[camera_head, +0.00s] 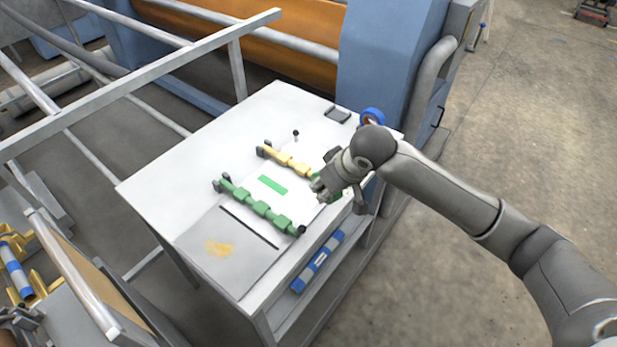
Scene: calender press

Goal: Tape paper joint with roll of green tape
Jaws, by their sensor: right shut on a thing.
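White paper (262,200) lies on the table, with a flat green strip (273,185) across its middle. A green clamp bar (258,208) and a yellow clamp bar (288,164) lie on either side of the strip. My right gripper (322,188) is over the right side of the paper, near the right end of the yellow bar. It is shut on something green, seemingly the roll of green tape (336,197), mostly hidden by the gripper. A dark shape at the lower left edge may be my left gripper (28,318); its jaws are unclear.
The white table (170,185) is clear on its left side. A blue roll (372,115) and a small dark tray (337,115) are at its back right. A blue and white roll (318,262) lies on the lower shelf. Metal rails (130,82) cross at the left.

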